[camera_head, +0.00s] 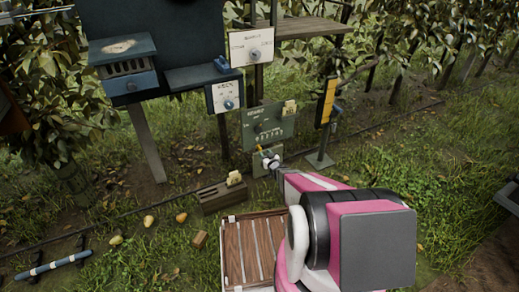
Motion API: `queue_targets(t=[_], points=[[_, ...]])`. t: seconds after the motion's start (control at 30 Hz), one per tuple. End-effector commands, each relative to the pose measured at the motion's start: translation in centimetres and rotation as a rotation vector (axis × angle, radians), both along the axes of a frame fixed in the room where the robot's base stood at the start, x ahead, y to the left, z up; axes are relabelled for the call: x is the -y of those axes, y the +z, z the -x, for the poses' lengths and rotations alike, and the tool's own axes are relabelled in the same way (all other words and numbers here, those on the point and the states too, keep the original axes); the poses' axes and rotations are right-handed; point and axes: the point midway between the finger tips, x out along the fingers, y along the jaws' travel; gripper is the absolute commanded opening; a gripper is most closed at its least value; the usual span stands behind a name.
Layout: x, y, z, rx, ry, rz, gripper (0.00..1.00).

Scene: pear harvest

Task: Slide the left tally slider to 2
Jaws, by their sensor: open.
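My gripper (264,153) is open, small in the picture, at the end of my pink and grey arm. It is in front of a small grey-green panel (257,170), just below a larger green board (284,126). The green board has a dark round knob (259,127), a row of small pale marks along its lower part and a yellowish tag (290,107) at its upper right. My gripper and wrist cover much of the small panel. I cannot make out the left tally slider or its setting, nor whether my fingers touch anything.
A yellow-and-black upright (326,101) on a post stands right of the green board. White dial panels (251,46) and (223,97) hang above left. A wooden box (222,195) and slatted crate (229,262) sit below. Pears (149,221) lie on the grass.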

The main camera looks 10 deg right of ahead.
Motion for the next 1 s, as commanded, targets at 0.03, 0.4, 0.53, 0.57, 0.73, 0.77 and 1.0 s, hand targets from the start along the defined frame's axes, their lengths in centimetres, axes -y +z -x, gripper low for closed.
queue_targets(t=[0.03,0.4,0.53,0.57,0.73,0.77,1.0], points=[[-0.3,-0.1,-1.2,0.001,0.0,0.001,0.45],[-2.0,-0.1,-6.3,-0.001,-0.001,0.0,0.45],[-2.1,0.0,-6.6,-0.001,-0.001,0.0,0.45],[-2.1,0.0,-6.6,-0.001,-0.001,0.0,0.45],[-2.1,0.0,-6.5,-0.002,-0.001,0.001,0.41],[-2.1,0.0,-6.5,-0.002,-0.001,0.001,0.32],[-1.8,0.0,-6.7,-0.001,-0.002,0.001,0.0]])
